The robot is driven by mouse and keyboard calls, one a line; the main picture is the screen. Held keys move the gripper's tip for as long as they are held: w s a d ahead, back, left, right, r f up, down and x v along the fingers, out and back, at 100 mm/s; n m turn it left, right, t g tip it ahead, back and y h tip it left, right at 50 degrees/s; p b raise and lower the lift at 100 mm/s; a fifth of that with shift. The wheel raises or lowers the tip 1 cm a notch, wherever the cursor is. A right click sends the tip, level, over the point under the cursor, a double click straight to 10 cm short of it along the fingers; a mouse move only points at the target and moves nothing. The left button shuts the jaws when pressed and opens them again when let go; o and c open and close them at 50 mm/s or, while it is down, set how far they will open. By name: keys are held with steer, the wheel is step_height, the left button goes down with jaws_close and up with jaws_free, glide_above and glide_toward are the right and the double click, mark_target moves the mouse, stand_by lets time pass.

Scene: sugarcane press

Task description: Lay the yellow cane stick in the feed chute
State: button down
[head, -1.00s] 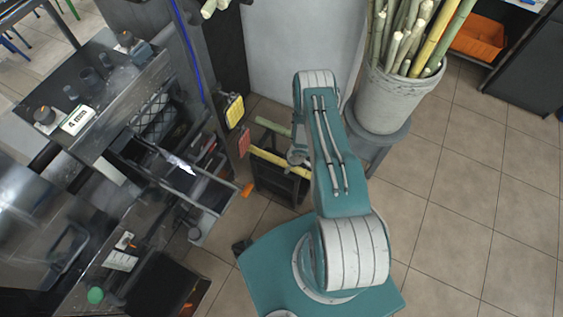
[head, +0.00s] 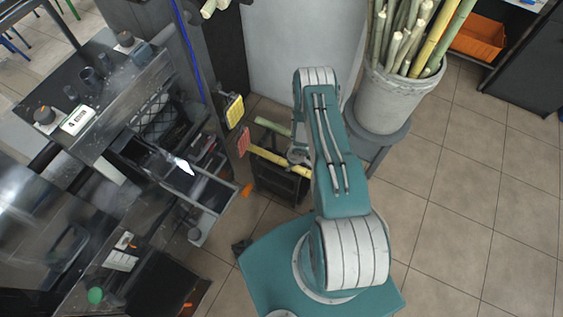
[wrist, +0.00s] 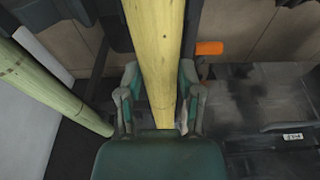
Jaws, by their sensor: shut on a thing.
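The yellow cane stick (head: 276,160) shows in the head view in front of a dark rack or frame. In the wrist view the yellow cane stick (wrist: 156,45) runs lengthwise between the fingers of my gripper (wrist: 160,95), which is shut on it. My arm partly hides the gripper in the head view. I cannot tell whether the stick touches the dark rack (head: 283,187). An open metal channel (head: 212,207) on the machine at left may be the feed chute; I cannot tell for sure.
A green cane piece (head: 272,126) lies beyond the yellow stick; it also shows at left in the wrist view (wrist: 50,84). A white bucket of canes (head: 390,105) stands on a stool. An orange part (head: 247,189) sticks out from the machine. Floor at right is clear.

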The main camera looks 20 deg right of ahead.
steer(key=shift+r, duration=0.9)
steer(key=shift+s+d+r, duration=0.3)
steer(key=shift+s+d, duration=0.6)
steer(key=shift+s, duration=0.3)
steer(key=shift+s+d+r, duration=0.35)
steer(key=shift+s+d, duration=0.6)
steer(key=shift+s, duration=0.25)
steer(key=shift+s+d+r, duration=0.3)
steer(key=shift+s+d, duration=0.6)
steer(key=shift+s, duration=0.3)
step_height(320, 180, up, 8)
steer(key=shift+f, duration=0.1)
step_height(320, 180, down, 8)
steer(key=shift+r, duration=0.1)
steer(key=shift+w+a, duration=0.1)
steer(key=shift+w, duration=0.1)
